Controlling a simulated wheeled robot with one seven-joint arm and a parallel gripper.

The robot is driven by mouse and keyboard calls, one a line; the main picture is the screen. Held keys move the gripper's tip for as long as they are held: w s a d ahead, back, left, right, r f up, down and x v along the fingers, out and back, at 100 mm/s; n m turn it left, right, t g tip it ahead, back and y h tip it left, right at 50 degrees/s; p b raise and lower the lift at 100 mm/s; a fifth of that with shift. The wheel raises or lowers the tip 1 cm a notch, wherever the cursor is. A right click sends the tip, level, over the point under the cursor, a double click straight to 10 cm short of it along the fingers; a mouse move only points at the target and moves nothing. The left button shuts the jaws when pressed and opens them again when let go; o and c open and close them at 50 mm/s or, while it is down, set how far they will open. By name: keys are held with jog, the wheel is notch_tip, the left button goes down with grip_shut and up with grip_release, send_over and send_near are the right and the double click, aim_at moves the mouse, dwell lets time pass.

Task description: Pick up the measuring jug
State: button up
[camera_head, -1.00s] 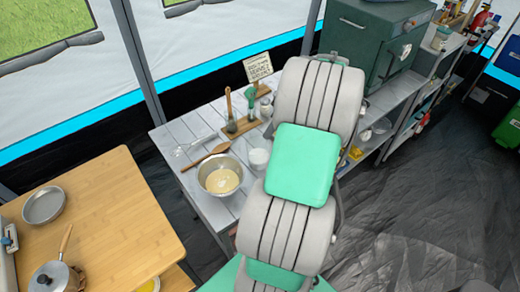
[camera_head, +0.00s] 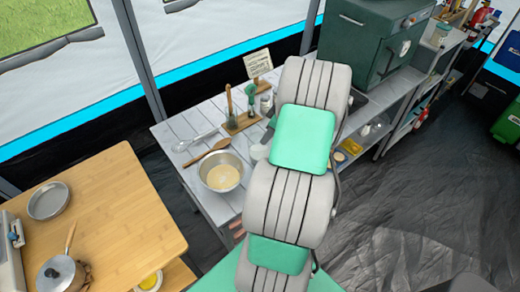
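I cannot clearly make out a measuring jug. A small whitish vessel (camera_head: 259,153) stands on the white plank table (camera_head: 178,129), just right of the metal mixing bowl. My arm covers its right side, and I cannot tell whether it is the jug. My arm reaches over the right part of this table. My gripper does not show; it is hidden behind the arm links or out of the picture.
The metal mixing bowl (camera_head: 221,170) holds pale batter. A wooden spoon (camera_head: 208,157) and a whisk (camera_head: 195,141) lie beside it. A wooden stand (camera_head: 240,123) holds utensils behind. A green oven (camera_head: 368,42) stands back right. A bamboo table (camera_head: 120,215) is at left.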

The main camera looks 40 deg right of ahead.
grip_shut()
dwell(1.0)
